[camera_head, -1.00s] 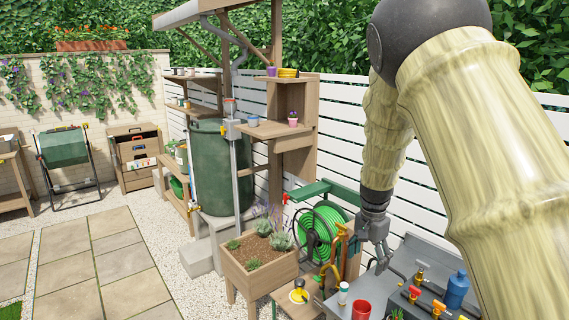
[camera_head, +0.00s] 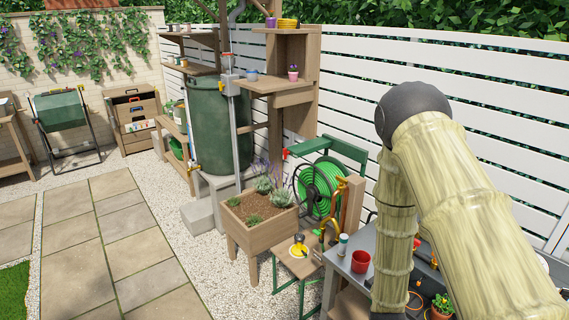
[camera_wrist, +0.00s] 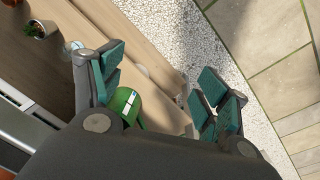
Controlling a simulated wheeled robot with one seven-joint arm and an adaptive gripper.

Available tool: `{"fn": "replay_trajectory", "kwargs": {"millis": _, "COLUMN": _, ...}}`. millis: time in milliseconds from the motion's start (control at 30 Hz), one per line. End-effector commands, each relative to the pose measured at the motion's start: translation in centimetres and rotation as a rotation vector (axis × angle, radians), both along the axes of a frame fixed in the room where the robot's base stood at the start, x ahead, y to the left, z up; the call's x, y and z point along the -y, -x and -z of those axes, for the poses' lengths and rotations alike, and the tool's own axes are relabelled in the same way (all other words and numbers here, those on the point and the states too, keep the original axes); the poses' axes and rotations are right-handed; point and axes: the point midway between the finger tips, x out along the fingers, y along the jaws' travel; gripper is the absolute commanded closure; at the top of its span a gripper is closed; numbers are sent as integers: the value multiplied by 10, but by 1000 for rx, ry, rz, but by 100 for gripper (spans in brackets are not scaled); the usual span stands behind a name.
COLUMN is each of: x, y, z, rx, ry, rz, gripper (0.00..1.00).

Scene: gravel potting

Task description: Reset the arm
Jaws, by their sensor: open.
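My arm (camera_head: 430,190) shows at the right of the head view, bent at a dark joint, with its forearm hanging down past the grey bench. My gripper is out of sight there. In the wrist view my gripper (camera_wrist: 160,88) shows two fingers with teal pads set wide apart. Nothing is held between them. Beyond the fingers are a wooden surface (camera_wrist: 150,40), a green rounded thing (camera_wrist: 128,104) and pale gravel (camera_wrist: 205,45). I cannot tell whether the green thing is close to the fingers.
A red cup (camera_head: 360,262) stands on the grey bench (camera_head: 345,268), with a potted plant (camera_head: 441,306) at the front right. A hose reel (camera_head: 322,188), a wooden planter (camera_head: 262,232) and a small table (camera_head: 297,262) stand to the left. Paving (camera_head: 105,235) is clear.

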Motion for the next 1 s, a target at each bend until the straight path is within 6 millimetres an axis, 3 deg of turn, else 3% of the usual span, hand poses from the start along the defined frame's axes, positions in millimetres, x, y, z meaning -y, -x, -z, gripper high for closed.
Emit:
{"fn": "replay_trajectory", "kwargs": {"millis": 33, "x": -3, "y": 30, "z": 22, "rx": -14, "ry": -8, "rz": -37, "gripper": 25}}
{"fn": "replay_trajectory", "kwargs": {"millis": 200, "x": -14, "y": 117, "z": 62, "rx": -20, "ry": -42, "rz": -174, "gripper": 25}}
{"fn": "replay_trajectory", "kwargs": {"millis": 300, "x": -22, "y": 160, "z": 74, "rx": -16, "ry": -66, "rz": -242, "gripper": 25}}
{"fn": "replay_trajectory", "kwargs": {"millis": 400, "x": -30, "y": 192, "z": 79, "rx": -8, "ry": -88, "rz": -293, "gripper": 25}}
{"fn": "replay_trajectory", "kwargs": {"millis": 600, "x": -38, "y": 220, "z": 80, "rx": 2, "ry": -111, "rz": -340, "gripper": 25}}
{"fn": "replay_trajectory", "kwargs": {"millis": 1000, "x": -38, "y": 221, "z": 80, "rx": 3, "ry": -111, "rz": -342, "gripper": 25}}
